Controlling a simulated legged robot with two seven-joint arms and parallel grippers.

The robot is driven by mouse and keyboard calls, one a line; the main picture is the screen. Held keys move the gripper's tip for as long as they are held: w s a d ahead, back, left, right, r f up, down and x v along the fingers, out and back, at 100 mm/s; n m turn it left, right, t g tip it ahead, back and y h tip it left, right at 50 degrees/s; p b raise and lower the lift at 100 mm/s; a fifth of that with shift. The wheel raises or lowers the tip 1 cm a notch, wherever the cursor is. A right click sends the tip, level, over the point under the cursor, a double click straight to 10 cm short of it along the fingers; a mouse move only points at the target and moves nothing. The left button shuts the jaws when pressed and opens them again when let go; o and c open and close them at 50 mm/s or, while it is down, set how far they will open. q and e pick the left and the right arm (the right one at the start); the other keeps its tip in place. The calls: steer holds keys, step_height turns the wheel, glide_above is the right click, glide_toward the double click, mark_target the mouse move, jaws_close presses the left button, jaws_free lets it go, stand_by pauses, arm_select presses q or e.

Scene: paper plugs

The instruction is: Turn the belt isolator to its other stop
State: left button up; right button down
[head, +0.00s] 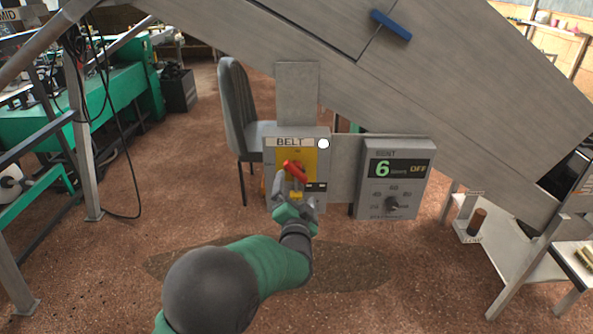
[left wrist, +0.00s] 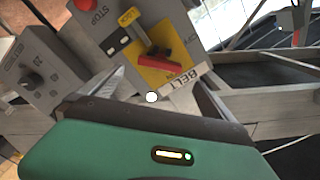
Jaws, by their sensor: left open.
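The belt isolator's red handle (head: 295,171) sits on a yellow plate (head: 284,157) on a grey box under a BELT label (head: 291,142). It slants down to the right in the head view. In the left wrist view the red handle (left wrist: 160,62) lies across the yellow plate (left wrist: 184,72), near the BELT label (left wrist: 188,77). My left gripper (head: 283,190) is open, just below the handle, and covers the box's lower part in the head view. I cannot tell whether it touches the handle. My right gripper is not in view.
A grey unit (head: 393,178) with a display reading 6 and OFF and a black knob (head: 392,204) stands right of the isolator box. A red STOP button (left wrist: 84,4) shows in the left wrist view. A chair (head: 238,105) stands behind; a sloping grey chute (head: 420,80) hangs above.

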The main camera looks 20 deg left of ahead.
mark_target(297, 175)
arm_select(q)
steer(key=x, duration=0.9)
steer(key=shift+w+p, duration=0.3)
steer(key=shift+w, duration=0.05)
steer(key=c, duration=1.3)
steer(key=shift+f, duration=0.1)
steer(key=n+b, duration=0.3)
steer(key=n, duration=0.1)
steer(key=shift+f+n, duration=0.1)
steer(key=shift+n, duration=0.2)
steer(key=n+b, duration=0.2)
steer(key=n, duration=0.2)
steer(key=shift+s+a+n+b, duration=0.1)
steer(key=shift+n+b, duration=0.2)
steer(key=shift+b, duration=0.05)
